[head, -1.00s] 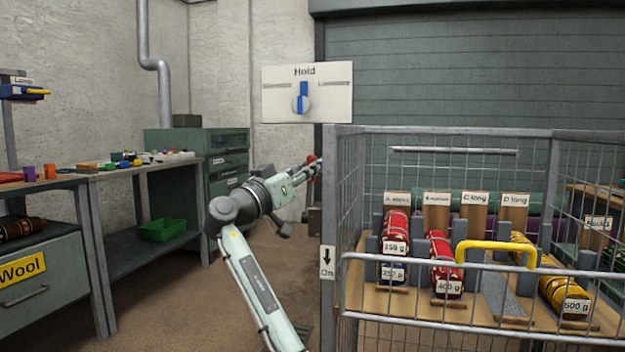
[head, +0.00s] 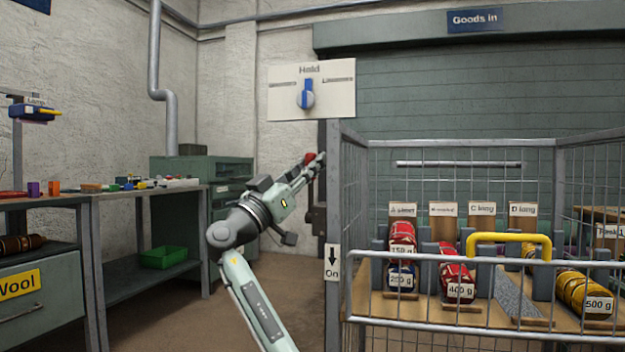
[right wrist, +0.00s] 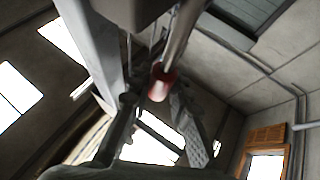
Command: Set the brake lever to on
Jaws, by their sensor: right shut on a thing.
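The brake lever shows as a red grip (head: 309,158) beside the left post of the wire cage. In the right wrist view the red grip (right wrist: 161,83) sits at the end of a metal rod, between my fingers. My right gripper (head: 318,163) is shut on this grip and points up and to the right. It also shows in the right wrist view (right wrist: 156,103). A label with a down arrow and "On" (head: 332,262) is on the cage post, below the grip. My fingers hide part of the lever. My left gripper is out of view.
The wire cage (head: 450,143) with yarn rolls and a yellow handle (head: 510,238) stands right of my arm. A "Hold" sign with a blue knob (head: 307,94) is above. A workbench (head: 145,195) stands left, with open floor between.

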